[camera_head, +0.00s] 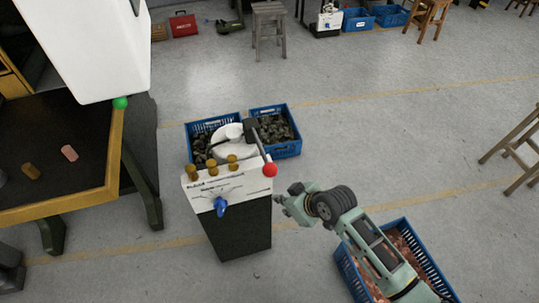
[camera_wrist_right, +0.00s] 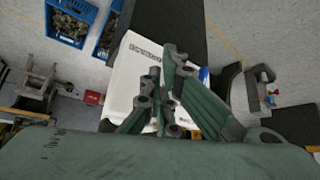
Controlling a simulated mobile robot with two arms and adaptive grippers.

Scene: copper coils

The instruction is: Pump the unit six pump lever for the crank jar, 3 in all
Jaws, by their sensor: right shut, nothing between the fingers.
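The unit (camera_head: 240,228) is a dark box with a sloped white top panel (camera_head: 235,186). The panel carries a blue knob (camera_head: 221,206) and several brass knobs (camera_head: 213,167). A dark lever (camera_head: 262,148) with a red ball end (camera_head: 270,170) stands at its right side. My right gripper (camera_head: 284,201) is shut and empty just right of the panel, a little below the red ball and apart from it. In the right wrist view its fingers (camera_wrist_right: 163,95) lie in front of the white panel (camera_wrist_right: 135,75). I cannot make out which thing is the crank jar. My left gripper is out of view.
Blue crates (camera_head: 283,151) of dark pieces stand behind the unit, beside a white round thing (camera_head: 225,150). A blue crate (camera_head: 349,273) of copper-coloured pieces sits under my right arm. A wooden table (camera_head: 60,210) is at left.

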